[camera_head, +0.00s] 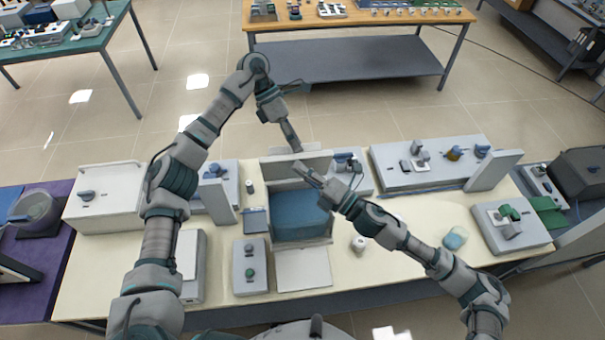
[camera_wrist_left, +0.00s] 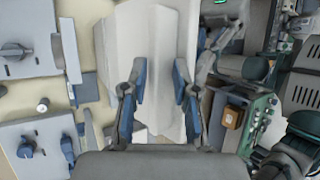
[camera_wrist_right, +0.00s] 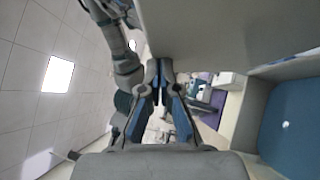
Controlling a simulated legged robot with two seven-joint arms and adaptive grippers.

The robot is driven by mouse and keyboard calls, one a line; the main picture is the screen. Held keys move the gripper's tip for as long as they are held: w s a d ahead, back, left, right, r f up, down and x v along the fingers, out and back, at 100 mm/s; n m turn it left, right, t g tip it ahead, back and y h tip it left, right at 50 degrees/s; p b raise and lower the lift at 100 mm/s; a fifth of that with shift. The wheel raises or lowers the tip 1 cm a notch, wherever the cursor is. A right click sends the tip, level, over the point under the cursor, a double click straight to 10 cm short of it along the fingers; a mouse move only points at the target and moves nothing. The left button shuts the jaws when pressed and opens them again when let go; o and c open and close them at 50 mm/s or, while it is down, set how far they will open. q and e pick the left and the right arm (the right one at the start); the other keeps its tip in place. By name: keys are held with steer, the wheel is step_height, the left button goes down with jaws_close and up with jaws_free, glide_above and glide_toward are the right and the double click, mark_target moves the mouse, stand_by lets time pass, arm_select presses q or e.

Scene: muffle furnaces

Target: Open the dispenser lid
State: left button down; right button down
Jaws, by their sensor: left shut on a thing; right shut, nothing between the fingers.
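The dispenser is a white box (camera_head: 268,236) at the middle of the bench with a blue inside (camera_head: 300,215); its front flap (camera_head: 303,268) lies flat. Its pale lid (camera_head: 318,160) stands raised at the back, and I take the pale panel (camera_wrist_left: 150,50) in the left wrist view to be this lid. My left gripper (camera_head: 298,147) reaches down to the lid from behind and is shut on it; the exact contact is hard to see. My right gripper (camera_head: 302,172) is shut and empty, just in front of the lid above the box. Its fingertips (camera_wrist_right: 159,66) also show in the right wrist view.
A white box with a knob (camera_head: 105,198) stands at the left. A grey block with knobs (camera_head: 250,268) is beside the dispenser. Long grey equipment (camera_head: 425,165) stands at the back right. A small white jar (camera_head: 358,244) is to the right, with clear bench near it (camera_head: 395,268).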

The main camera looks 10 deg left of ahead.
arm_select(q)
step_height(320, 180, down, 2)
arm_select(e)
steer(key=shift+w, duration=0.3)
arm_select(q)
steer(key=c, duration=1.2)
jaws_free()
arm_select(e)
steer(key=shift+d, duration=0.1)
arm_select(q)
steer(key=shift+o, duration=0.2)
steer(key=shift+w+a, duration=0.35)
steer(key=shift+w, duration=0.2)
arm_select(e)
steer(key=shift+w+a+f, duration=0.2)
steer(key=shift+w+a, duration=0.2)
steer(key=shift+w, duration=0.05)
